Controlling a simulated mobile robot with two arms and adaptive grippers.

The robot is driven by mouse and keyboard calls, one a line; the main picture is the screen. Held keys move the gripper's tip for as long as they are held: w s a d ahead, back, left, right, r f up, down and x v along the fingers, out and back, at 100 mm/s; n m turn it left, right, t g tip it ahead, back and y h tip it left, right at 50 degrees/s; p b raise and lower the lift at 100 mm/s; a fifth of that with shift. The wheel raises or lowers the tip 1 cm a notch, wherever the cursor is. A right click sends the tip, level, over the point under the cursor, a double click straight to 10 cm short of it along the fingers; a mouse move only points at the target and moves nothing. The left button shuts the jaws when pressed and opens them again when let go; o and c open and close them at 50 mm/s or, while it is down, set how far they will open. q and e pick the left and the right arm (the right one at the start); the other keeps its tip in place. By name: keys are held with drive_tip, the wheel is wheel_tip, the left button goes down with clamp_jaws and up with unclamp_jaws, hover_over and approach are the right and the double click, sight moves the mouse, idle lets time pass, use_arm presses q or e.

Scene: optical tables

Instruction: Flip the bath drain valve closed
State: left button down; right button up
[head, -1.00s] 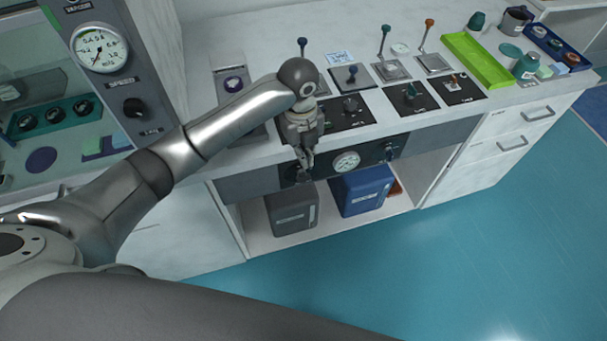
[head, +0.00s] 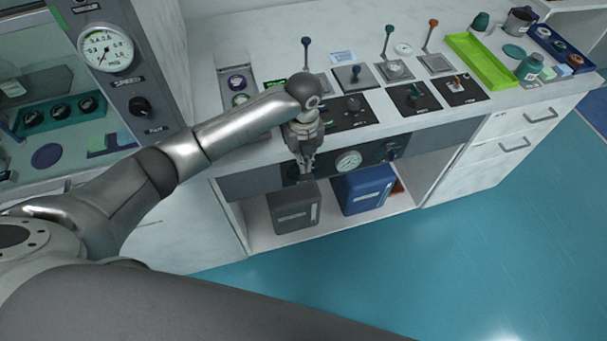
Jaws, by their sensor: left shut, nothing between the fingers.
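My left gripper (head: 306,168) points down in front of the counter's dark front panel (head: 327,166), its fingers closed with nothing between them. It is at the left part of this panel, left of a round white gauge (head: 347,161). A dark fitting there is mostly hidden behind the fingers; I cannot tell whether it is the bath drain valve, how it is set, or whether the fingers touch it. Another dark knob (head: 390,150) sits right of the gauge. The labels are too small to read. My right gripper is not in view.
On the counter stand a blue-tipped lever (head: 306,54), a green-tipped lever (head: 387,42) and an orange-tipped lever (head: 430,36). A lime tray (head: 480,60) lies farther right. Grey (head: 295,206) and blue (head: 364,189) containers stand on the shelf below. The teal floor is clear.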

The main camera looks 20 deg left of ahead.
sight(301, 179)
use_arm(q)
wheel_tip(301, 179, down, 8)
drive_tip(key=shift+f+p, duration=0.1)
drive_tip(key=shift+p, duration=0.35)
drive_tip(key=shift+s+a+t+h+p, duration=0.2)
drive_tip(key=shift+t+h+p, duration=0.25)
drive_tip(key=shift+h, duration=0.15)
drive_tip(key=shift+a+f, duration=0.1)
drive_tip(key=shift+s+a+f, duration=0.1)
drive_tip(key=shift+a+f, duration=0.05)
drive_tip(key=shift+f, duration=0.05)
idle(0.4)
